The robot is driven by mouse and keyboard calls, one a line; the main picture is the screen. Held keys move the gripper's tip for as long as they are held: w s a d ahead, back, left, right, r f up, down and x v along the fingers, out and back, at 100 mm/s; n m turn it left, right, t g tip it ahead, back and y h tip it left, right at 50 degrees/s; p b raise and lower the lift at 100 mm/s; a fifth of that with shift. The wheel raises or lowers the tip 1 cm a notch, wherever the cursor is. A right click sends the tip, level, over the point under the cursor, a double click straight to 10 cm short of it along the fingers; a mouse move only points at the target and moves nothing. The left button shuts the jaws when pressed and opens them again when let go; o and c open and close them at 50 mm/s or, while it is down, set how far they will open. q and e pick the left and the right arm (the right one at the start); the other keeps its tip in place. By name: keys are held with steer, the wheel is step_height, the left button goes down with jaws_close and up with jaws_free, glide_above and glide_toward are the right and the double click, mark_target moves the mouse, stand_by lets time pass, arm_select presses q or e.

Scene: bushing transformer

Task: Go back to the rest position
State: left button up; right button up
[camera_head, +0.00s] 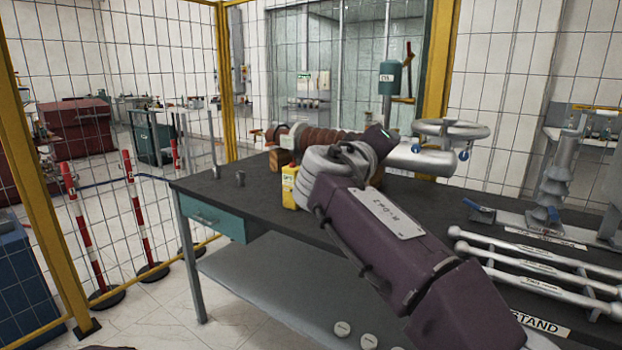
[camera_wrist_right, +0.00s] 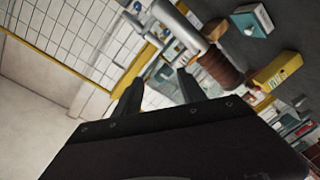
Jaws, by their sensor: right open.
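The brown ribbed bushing (camera_head: 325,139) lies on wooden blocks on the dark workbench (camera_head: 215,185); it also shows in the right wrist view (camera_wrist_right: 222,70). My right arm comes in from the lower right of the head view, in front of the bench, and hides part of the bushing's surroundings. In the right wrist view my right gripper (camera_wrist_right: 158,88) has its two fingers apart with nothing between them. The bushing appears beyond and to the right of the fingers. My left gripper is not in either view.
A grey ring-shaped part (camera_head: 450,128) is at the back. Several silver rods (camera_head: 535,268) lie at the right. The bench's left end is mostly clear. Mesh fencing (camera_head: 100,60) encloses the area.

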steer(key=s+d+f+n+g+y+b, duration=0.1)
steer(key=d+f+g+y+b, duration=0.15)
steer(key=f, duration=1.35)
steer(key=d+f+n+g+y+b, duration=0.15)
steer(key=f+g, duration=0.25)
steer(key=f, duration=1.2)
arm_select(q)
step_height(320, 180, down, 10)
steer(key=b, duration=0.6)
arm_select(e)
steer(key=s+d+f+m+g+y, duration=0.15)
steer(key=s+f+m+g, duration=0.25)
steer(key=s+f, duration=0.9)
steer(key=s+f+m+g+y, duration=0.3)
steer(key=s+f, duration=0.8)
steer(key=f, duration=0.5)
arm_select(q)
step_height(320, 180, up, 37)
steer(key=p, duration=3.7)
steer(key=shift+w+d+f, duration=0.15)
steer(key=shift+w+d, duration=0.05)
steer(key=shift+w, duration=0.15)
arm_select(e)
step_height(320, 180, up, 37)
steer(key=shift+s+a, duration=0.25)
